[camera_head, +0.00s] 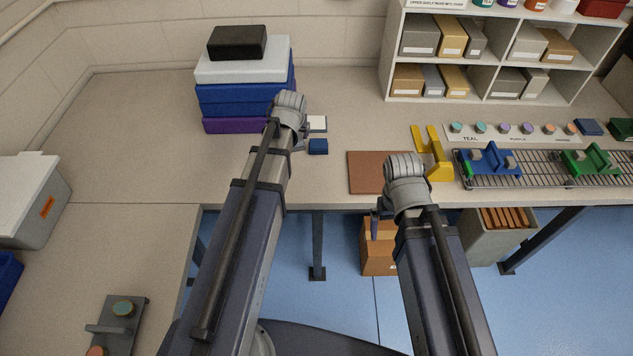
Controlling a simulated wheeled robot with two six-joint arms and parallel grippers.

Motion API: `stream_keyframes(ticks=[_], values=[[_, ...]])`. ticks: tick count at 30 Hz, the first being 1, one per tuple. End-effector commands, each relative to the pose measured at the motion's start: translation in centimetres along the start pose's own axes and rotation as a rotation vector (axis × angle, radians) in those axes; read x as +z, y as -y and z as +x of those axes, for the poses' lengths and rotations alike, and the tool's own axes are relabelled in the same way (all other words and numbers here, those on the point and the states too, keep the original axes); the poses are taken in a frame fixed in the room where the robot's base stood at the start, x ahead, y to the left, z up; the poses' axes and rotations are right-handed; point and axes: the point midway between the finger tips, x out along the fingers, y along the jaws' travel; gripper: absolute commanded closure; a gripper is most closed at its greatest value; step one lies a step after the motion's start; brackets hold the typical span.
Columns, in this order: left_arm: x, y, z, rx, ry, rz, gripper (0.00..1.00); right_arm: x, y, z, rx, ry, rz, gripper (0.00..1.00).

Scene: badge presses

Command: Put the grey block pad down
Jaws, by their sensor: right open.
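A grey block-like plate (124,335) with a raised bar lies on the near left table surface. I cannot tell for sure that this is the grey block pad. My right gripper (376,224) is open at the table's front edge, below the brown mat, partly hidden by its wrist. I see nothing in it. My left gripper (303,136) is mostly hidden behind its own wrist, beside a small blue block (318,146) and a white-topped pad (317,123).
A brown mat (366,174) lies bare on the table. A yellow stand (438,165) and a wire rack (532,180) with blue and green holders are to its right. Stacked boxes (240,97) stand at the back left. The table left of them is clear.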

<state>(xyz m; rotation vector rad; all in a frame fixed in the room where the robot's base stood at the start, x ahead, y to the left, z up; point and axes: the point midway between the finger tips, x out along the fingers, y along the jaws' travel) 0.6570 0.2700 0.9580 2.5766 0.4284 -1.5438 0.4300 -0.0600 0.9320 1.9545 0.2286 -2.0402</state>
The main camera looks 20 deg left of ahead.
Motion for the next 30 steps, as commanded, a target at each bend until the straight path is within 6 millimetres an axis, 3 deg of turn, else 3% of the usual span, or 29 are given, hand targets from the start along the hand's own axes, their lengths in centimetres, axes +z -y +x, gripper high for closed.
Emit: stream_keyframes(ticks=[1, 3, 9, 17, 30], values=[[0.6, -2.2, 1.6, 0.034, -0.007, 0.055, 1.00, -0.1, 0.2, 1.8, 0.000, 0.000, 0.000, 0.01], [0.9, -4.5, 2.1, 0.072, -0.014, 0.119, 1.00, -0.2, 0.3, 2.6, 0.000, 0.000, 0.000, 0.01], [1.3, -7.9, 2.7, 0.129, -0.031, 0.217, 1.00, -0.2, 0.3, 3.6, 0.000, 0.000, 0.000, 0.01], [1.6, -8.2, 3.1, 0.135, -0.032, 0.226, 1.00, -0.2, 0.4, 4.1, 0.000, 0.000, 0.000, 0.01], [4.4, -8.4, 8.2, 0.134, -0.032, 0.225, 1.00, -0.6, 0.9, 9.8, 0.000, 0.000, 0.000, 0.01]])
